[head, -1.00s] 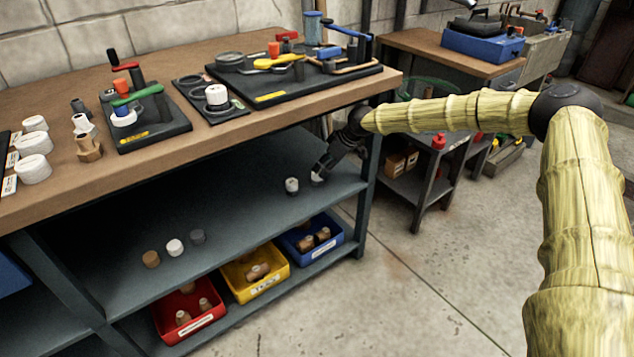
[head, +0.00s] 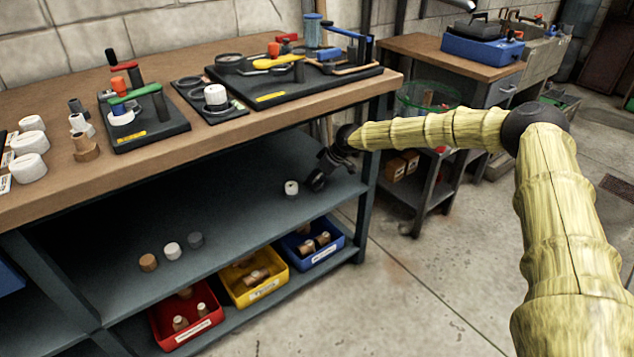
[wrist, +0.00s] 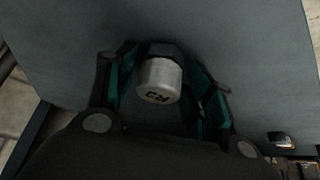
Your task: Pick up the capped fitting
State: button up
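The capped fitting (head: 291,188) is a small piece with a white cap, standing on the grey shelf under the workbench near its right end. In the wrist view, its pale cap (wrist: 159,80) has dark lettering and a dark part shows behind it. My gripper (head: 316,183) is low over the shelf, just right of the fitting in the head view. In the wrist view, its green-padded fingers (wrist: 160,92) are spread, one on each side of the cap, with small gaps showing. I cannot tell how deep the fitting sits between them.
A brown piece (head: 148,262), a white piece (head: 172,251) and a grey piece (head: 195,240) stand on the shelf (head: 240,217) further left. Red (head: 162,333), yellow (head: 240,296) and blue (head: 327,259) bins sit below. The benchtop (head: 190,165) overhangs; a bench leg (head: 365,200) stands right of my gripper.

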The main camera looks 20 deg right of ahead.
jog(key=c, duration=0.6)
jog(key=shift+c, duration=0.5)
jog(key=shift+r, duration=0.1)
